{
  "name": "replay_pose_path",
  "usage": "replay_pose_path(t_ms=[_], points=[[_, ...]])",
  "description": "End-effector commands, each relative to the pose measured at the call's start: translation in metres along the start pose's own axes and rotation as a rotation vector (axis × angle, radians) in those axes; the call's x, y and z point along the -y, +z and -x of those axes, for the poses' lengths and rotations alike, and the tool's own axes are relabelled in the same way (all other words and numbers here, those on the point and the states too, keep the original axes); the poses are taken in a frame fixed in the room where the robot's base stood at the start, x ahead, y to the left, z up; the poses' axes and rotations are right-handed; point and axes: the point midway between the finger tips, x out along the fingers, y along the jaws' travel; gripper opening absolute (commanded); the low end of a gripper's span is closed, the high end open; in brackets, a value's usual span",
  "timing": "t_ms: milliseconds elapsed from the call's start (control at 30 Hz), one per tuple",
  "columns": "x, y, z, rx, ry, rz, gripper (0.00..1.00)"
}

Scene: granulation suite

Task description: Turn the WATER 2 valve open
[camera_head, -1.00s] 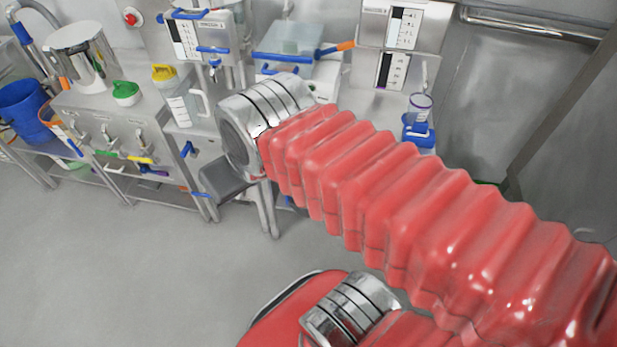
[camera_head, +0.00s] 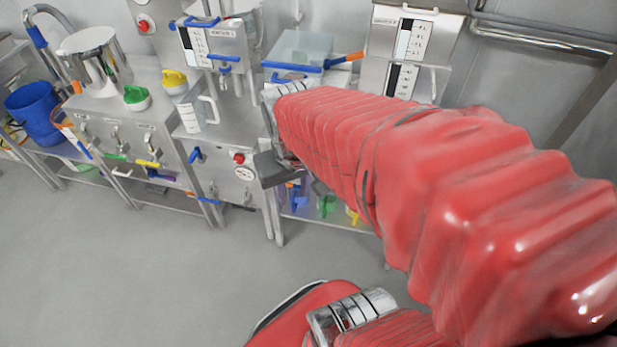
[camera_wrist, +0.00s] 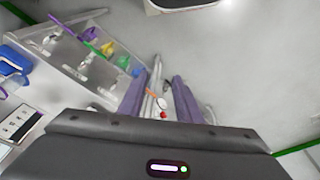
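No WATER 2 label is readable in either view, so I cannot tell which valve it is. In the head view, small valves with metal levers (camera_head: 115,140) line the front of the left bench, above green, yellow and purple handles. A blue lever (camera_head: 195,154) sits on the front of the middle cabinet, left of a red button (camera_head: 238,158) and a white dial (camera_head: 244,173). In the wrist view my gripper (camera_wrist: 160,92) is open, its two purple-grey fingers apart. A red knob (camera_wrist: 163,114) and a white dial (camera_wrist: 160,103) show beyond, between them; nothing appears held.
A blue bucket (camera_head: 35,113), a steel pot (camera_head: 92,62) and a jug (camera_head: 198,110) stand along the benches. A shelf below holds several coloured items (camera_head: 325,203). My red arm hides part of the right bench. The grey floor (camera_head: 110,270) in front is clear.

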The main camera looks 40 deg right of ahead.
Motion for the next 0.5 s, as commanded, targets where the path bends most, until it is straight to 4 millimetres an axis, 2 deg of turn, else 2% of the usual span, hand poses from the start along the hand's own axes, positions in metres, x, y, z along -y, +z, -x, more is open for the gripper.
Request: replay_pose_path(t_ms=[33,500], points=[[-0.011,0.000,-0.012,0.031,0.011,-0.026,0.31],[-0.101,0.004,-0.105,0.186,0.093,-0.197,0.31]])
